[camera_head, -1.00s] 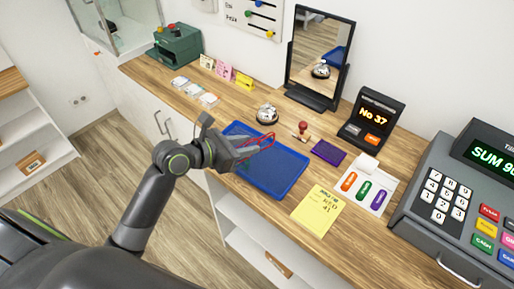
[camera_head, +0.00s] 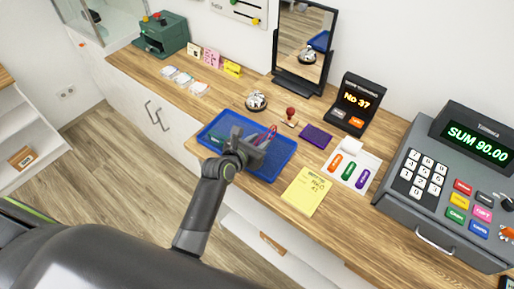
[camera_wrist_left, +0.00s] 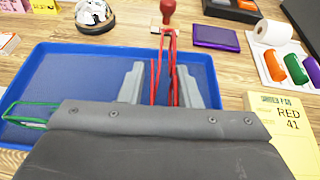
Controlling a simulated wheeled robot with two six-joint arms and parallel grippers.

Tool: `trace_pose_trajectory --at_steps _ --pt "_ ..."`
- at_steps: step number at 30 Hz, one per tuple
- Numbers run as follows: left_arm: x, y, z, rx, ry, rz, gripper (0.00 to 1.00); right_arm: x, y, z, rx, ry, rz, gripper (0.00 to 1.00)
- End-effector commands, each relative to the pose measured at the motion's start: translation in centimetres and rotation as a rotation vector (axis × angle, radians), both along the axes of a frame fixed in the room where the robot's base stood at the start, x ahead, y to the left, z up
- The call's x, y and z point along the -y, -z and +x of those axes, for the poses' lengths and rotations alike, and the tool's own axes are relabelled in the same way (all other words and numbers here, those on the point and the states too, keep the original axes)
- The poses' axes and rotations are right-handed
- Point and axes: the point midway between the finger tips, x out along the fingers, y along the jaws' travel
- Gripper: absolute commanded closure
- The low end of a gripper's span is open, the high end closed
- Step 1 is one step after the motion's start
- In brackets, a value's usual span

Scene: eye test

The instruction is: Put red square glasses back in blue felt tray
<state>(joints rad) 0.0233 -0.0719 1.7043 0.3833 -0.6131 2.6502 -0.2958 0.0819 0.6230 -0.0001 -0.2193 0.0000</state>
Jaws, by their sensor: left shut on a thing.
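The red square glasses (camera_wrist_left: 158,75) are between the fingers of my left gripper (camera_wrist_left: 160,86), which is shut on them. In the head view the red glasses (camera_head: 271,132) stick out past my left gripper (camera_head: 258,141). In the wrist view the tray (camera_wrist_left: 70,75) lies under and around the fingers. I cannot tell whether the glasses touch the felt. Green-framed glasses (camera_wrist_left: 30,113) show at the tray's left side, partly hidden by my gripper. My right gripper is not in view.
A silver bell (camera_head: 256,101), a red-handled stamp (camera_head: 291,116) and a purple pad (camera_head: 315,136) stand behind the tray. A yellow note (camera_head: 306,191) lies right of it. A mirror (camera_head: 304,45), number display (camera_head: 354,104) and cash register (camera_head: 450,185) are farther off.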

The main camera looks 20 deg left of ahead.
Motion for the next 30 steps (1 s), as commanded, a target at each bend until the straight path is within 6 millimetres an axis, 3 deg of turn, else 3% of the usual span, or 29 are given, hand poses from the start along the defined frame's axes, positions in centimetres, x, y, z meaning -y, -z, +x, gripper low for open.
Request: trace_pose_trajectory --at_steps 7,19,20,21,30 --pt "0.0 3.3 -0.1 -0.003 0.000 0.000 0.91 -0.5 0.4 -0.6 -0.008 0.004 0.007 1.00" --pt "0.0 3.8 0.0 -0.002 0.000 0.000 0.91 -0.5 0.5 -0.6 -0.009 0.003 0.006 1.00" --pt "0.0 3.9 0.0 -0.002 0.000 0.000 0.68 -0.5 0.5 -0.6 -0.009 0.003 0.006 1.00" --pt "0.0 3.8 0.0 -0.002 0.000 0.000 0.63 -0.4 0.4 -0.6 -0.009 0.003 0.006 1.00" --pt "0.0 3.7 0.0 -0.001 0.000 0.000 0.61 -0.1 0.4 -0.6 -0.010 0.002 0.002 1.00"
